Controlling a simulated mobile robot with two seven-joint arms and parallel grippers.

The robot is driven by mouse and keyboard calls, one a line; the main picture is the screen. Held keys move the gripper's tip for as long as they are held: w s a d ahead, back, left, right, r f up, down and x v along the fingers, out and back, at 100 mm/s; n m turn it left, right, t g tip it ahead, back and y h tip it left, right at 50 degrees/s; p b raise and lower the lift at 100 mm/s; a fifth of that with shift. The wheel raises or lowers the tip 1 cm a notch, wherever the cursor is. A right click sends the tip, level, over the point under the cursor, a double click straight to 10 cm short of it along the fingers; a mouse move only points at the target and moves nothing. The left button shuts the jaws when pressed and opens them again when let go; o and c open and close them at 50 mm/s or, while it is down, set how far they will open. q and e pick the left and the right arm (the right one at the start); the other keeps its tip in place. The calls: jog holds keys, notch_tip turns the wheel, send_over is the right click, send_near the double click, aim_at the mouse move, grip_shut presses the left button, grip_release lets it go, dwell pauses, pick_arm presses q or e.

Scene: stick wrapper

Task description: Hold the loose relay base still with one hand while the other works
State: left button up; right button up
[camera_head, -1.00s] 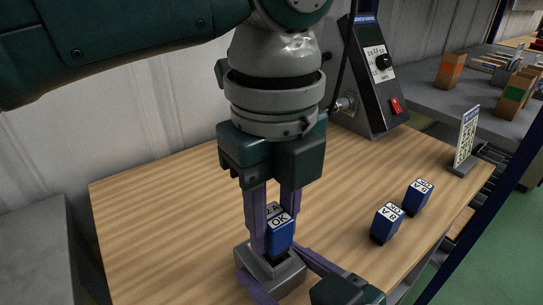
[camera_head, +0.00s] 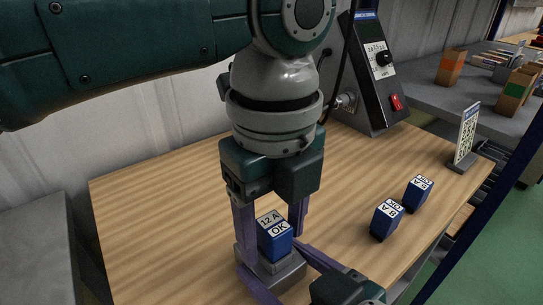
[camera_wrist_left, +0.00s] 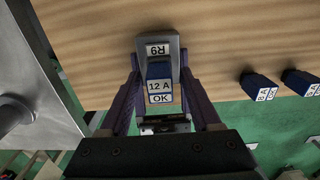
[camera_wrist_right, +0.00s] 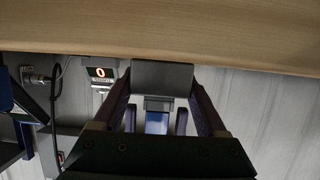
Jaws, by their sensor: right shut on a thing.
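The grey relay base (camera_head: 287,277) stands on the wooden table, and its R9 label shows in the left wrist view (camera_wrist_left: 158,49). A blue relay marked 12 A and OK (camera_head: 275,246) sits upright in it. My left gripper (camera_head: 271,244) points down with its fingers apart on both sides of the relay, with gaps beside it in the left wrist view (camera_wrist_left: 160,88). My right gripper (camera_head: 270,258) comes from the front and is shut on the base, which shows between its fingers in the right wrist view (camera_wrist_right: 162,76).
Two blue relays, a nearer one (camera_head: 386,219) and a farther one (camera_head: 418,194), stand to the right on the table. A dark bench tester (camera_head: 373,75) with a knob and red switch stands behind. A label stand (camera_head: 467,137) is at the right edge. The table's left side is clear.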

pick_arm(q)
notch_tip(320, 180, up, 12)
dwell(0.6)
pick_arm(e)
jog(key=o, duration=1.6)
jog(key=shift+c, duration=0.2)
pick_arm(q)
notch_tip(320, 180, up, 6)
jog(key=p, duration=0.6)
send_over(273, 224)
jog(key=shift+r+p, duration=0.75)
pick_arm(e)
jog(key=r+v, duration=0.1)
jog(key=v, duration=0.8)
jog(key=w+r+v, duration=0.1)
jog(key=r+v, duration=0.1)
jog(key=v, duration=0.7)
jog(key=shift+a+r, duration=0.25)
jog(key=shift+r, duration=0.1)
